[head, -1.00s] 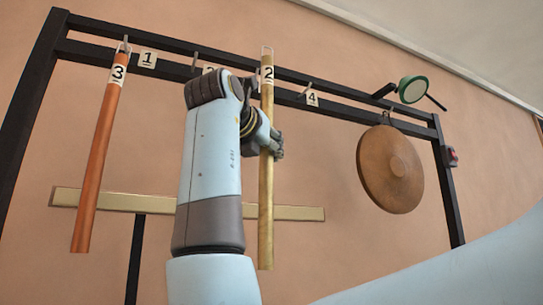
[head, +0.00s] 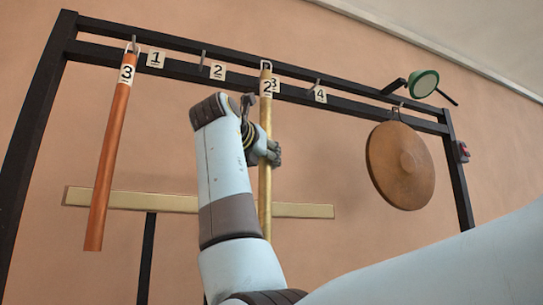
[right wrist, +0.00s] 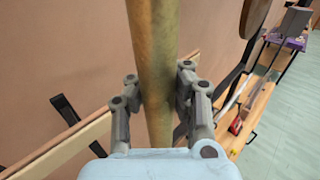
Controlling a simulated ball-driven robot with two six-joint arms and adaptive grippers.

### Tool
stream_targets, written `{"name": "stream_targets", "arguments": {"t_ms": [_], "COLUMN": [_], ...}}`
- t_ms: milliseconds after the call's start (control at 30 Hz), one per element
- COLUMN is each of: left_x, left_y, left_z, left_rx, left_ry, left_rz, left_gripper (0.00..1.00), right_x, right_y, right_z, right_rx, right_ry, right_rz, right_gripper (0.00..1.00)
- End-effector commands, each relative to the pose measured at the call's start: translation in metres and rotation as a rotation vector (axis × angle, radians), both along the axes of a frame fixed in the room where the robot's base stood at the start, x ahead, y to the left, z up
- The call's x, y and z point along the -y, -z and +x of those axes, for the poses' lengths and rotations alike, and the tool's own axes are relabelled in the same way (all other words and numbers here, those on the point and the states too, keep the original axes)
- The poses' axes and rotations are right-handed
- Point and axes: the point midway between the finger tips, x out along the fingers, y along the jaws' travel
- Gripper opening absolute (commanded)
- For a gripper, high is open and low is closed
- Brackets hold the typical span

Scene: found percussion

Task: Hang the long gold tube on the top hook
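The long gold tube (head: 265,190), tagged 2, stands nearly upright in front of the black rack (head: 345,92) in the head view. The wire loop (head: 266,66) at its top overlaps the upper rail, by the rack label 3. I cannot tell whether the loop is on a hook; the hook there is hidden. My right gripper (head: 268,152) is shut on the tube's upper part. In the right wrist view its fingers (right wrist: 157,95) press the tube (right wrist: 155,40) from both sides. My left gripper is out of view.
A copper tube (head: 108,165) tagged 3 hangs at the left by label 1. Hooks by label 2 (head: 218,72) and label 4 (head: 320,95) are bare. A brown gong (head: 400,166) hangs at the right, below a green-rimmed disc (head: 424,83). A pale bar (head: 310,210) crosses behind.

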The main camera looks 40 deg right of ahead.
Motion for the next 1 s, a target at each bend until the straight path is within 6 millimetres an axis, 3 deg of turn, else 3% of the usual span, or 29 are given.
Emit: {"name": "stream_targets", "arguments": {"t_ms": [500,1000], "left_x": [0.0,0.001], "left_y": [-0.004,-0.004], "left_z": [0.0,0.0], "left_rx": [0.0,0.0], "left_ry": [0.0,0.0], "left_rz": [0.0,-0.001], "left_gripper": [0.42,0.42], "right_x": [0.007,0.008], "right_y": [0.006,0.011], "right_z": [0.028,0.033], "right_rx": [0.002,0.003], "right_ry": [0.0,0.0], "right_rz": [-0.001,-0.001], "right_gripper": [0.0,0.0]}}
